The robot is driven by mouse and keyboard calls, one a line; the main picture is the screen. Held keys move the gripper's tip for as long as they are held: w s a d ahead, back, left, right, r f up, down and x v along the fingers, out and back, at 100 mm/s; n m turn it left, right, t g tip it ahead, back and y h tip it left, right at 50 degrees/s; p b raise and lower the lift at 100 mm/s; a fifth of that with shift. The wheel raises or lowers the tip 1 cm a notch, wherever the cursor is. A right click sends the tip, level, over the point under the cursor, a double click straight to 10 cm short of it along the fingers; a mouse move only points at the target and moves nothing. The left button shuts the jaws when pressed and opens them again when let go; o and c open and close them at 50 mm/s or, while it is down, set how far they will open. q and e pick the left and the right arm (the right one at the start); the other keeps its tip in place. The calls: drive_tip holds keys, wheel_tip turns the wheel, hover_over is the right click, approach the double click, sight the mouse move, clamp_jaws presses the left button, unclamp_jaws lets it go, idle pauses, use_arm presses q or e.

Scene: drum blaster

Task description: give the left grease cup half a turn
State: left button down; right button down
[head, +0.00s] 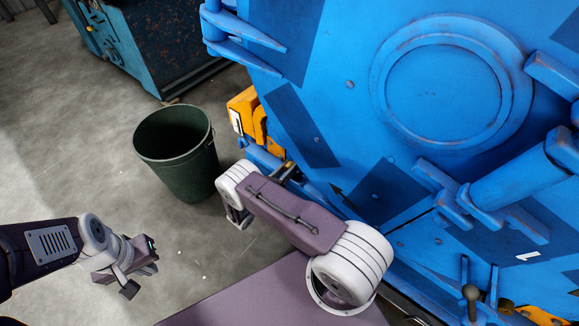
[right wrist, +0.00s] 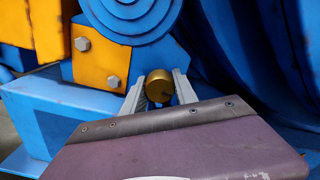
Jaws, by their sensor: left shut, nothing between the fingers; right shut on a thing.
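The brass grease cup (right wrist: 159,85) is a short round cap in the right wrist view, below blue rings and beside an orange bracket. It also shows as a small brass spot in the head view (head: 289,165). My right gripper (right wrist: 159,95) is shut on it, one grey finger on each side. In the head view my right gripper (head: 284,173) is small and partly hidden by my right arm. My left gripper (head: 141,279) is shut and empty over the floor at the lower left, far from the cup.
The big blue machine (head: 340,60) fills the right side, with a round cover and protruding brackets. A dark green bin (head: 190,165) stands on the floor left of the cup. An orange bracket (right wrist: 100,55) is close to my right fingers. The floor (head: 70,150) at left is mostly clear.

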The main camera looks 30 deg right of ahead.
drive_tip(key=m, duration=0.4)
drive_tip(key=shift+m+p, duration=0.3)
drive_tip(key=shift+p, duration=0.05)
drive_tip(key=m, duration=0.4)
drive_tip(key=shift+m+p, duration=0.3)
drive_tip(key=shift+p, duration=0.1)
drive_tip(key=m+p, duration=0.1)
drive_tip(key=m, duration=0.3)
drive_tip(key=shift+m, duration=0.3)
drive_tip(key=shift+m+p, duration=0.3)
drive_tip(key=shift+m, duration=1.7)
drive_tip(key=c, duration=1)
unclamp_jaws()
drive_tip(key=shift+o, duration=0.2)
